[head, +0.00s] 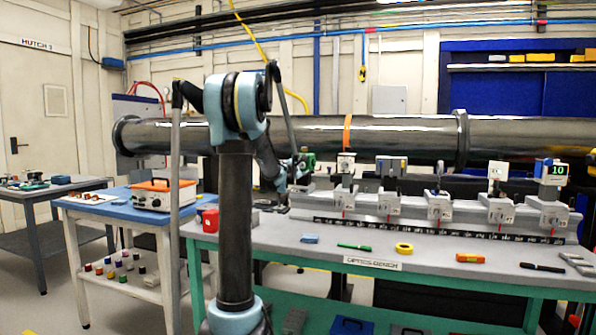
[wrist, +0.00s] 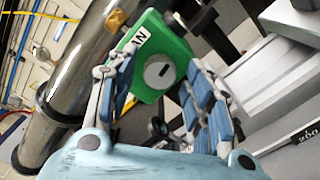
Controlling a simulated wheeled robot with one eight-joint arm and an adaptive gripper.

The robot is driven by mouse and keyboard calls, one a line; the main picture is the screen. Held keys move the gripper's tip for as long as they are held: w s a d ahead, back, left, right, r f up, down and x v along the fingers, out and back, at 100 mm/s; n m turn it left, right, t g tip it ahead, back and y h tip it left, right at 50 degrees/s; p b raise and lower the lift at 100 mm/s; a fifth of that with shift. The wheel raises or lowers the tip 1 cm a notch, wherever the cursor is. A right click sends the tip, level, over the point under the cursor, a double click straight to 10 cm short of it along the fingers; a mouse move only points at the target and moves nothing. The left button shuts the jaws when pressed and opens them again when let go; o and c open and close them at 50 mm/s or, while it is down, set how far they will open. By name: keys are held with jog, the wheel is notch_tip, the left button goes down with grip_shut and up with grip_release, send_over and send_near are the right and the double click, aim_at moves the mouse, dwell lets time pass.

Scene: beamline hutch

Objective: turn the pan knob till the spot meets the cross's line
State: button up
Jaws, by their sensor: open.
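My gripper (wrist: 165,72) is open, its blue-padded fingers spread on either side of a green housing (wrist: 172,58) in the wrist view. A small black round knob (wrist: 157,128) shows lower down, between the fingers. I cannot tell which part is the pan knob. In the head view my gripper (head: 296,170) is at the left end of the rail, beside the green housing (head: 309,160). A white card (head: 497,170) stands on the rail; no spot or cross can be made out.
Several grey carriages stand along the rail (head: 460,232) on the optics bench (head: 385,264). A pen (head: 354,247) and yellow tape roll (head: 404,248) lie in front. A large metal pipe (head: 390,138) runs behind.

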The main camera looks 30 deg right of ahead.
jog(key=shift+a, duration=0.1)
jog(key=v, duration=1.1)
jog(key=shift+s+a, duration=0.3)
jog(key=s+a+f+m+g+y, duration=0.3)
jog(key=s+a+f, duration=0.7)
jog(key=a, duration=0.4)
jog(key=s+a+f+m+g+y, duration=0.3)
jog(key=s+a+f+m+y, duration=0.3)
jog(key=s+a+f, duration=0.5)
jog(key=s+a+f+m+g+y, duration=0.3)
jog(key=s+a+f, duration=0.8)
jog(key=a, duration=0.7)
jog(key=s+m+y, duration=0.1)
jog(key=s, duration=0.1)
jog(key=shift+s+f+m+y, duration=0.25)
jog(key=shift+s+m+y, duration=0.05)
jog(key=shift+m+y, duration=0.1)
